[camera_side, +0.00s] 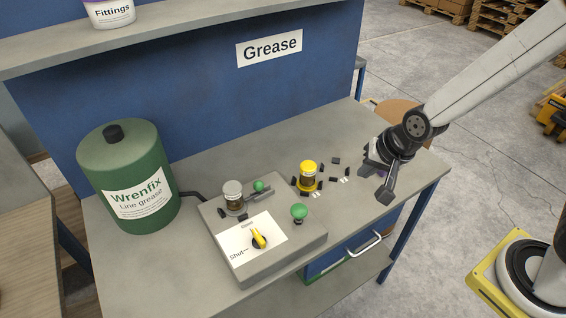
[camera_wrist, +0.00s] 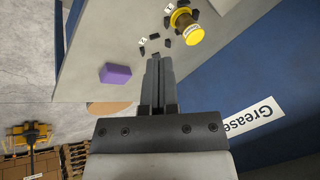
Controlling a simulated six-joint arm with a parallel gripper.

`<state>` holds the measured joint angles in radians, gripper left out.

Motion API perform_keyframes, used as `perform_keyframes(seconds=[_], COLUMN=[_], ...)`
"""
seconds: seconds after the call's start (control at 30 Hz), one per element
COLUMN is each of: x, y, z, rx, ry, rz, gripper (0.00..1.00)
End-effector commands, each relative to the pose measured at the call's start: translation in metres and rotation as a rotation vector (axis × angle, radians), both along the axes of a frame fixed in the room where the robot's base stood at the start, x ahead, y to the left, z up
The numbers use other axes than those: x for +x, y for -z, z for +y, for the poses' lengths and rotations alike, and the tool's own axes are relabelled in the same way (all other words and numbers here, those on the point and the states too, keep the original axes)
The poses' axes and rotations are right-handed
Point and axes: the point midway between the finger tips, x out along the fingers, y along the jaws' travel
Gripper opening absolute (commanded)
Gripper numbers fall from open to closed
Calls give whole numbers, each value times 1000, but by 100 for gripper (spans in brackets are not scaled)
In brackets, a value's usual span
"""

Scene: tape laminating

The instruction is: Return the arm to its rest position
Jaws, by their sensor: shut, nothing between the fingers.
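My gripper (camera_side: 384,192) is at the right end of the grey workbench (camera_side: 330,235) in the side view, above its surface. In the wrist view its two fingers (camera_wrist: 159,62) lie together, shut, with nothing between them. A yellow-capped cylinder (camera_side: 308,175) stands on the bench to the left of my gripper, apart from it. It also shows near the top of the wrist view (camera_wrist: 187,26). A purple block (camera_wrist: 115,74) lies on the bench in the wrist view, left of the fingers; in the side view my gripper seems to hide it.
A green Wrenfix grease tank (camera_side: 130,165) stands at the bench's left. A grey control box (camera_side: 262,262) with a yellow knob (camera_side: 259,238) and green buttons sits at the front. Several small black pieces (camera_side: 336,160) lie around the yellow-capped cylinder. A blue back panel (camera_side: 190,95) rises behind.

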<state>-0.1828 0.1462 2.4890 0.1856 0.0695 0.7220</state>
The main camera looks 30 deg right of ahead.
Motion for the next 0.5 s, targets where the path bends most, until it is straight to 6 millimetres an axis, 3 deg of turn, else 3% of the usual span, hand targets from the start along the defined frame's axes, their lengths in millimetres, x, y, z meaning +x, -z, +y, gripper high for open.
perform_keyframes(seconds=[0.5], x=[-47], y=[-10], z=[-58], rx=[-293], ry=[-595], rz=[136], gripper=[0])
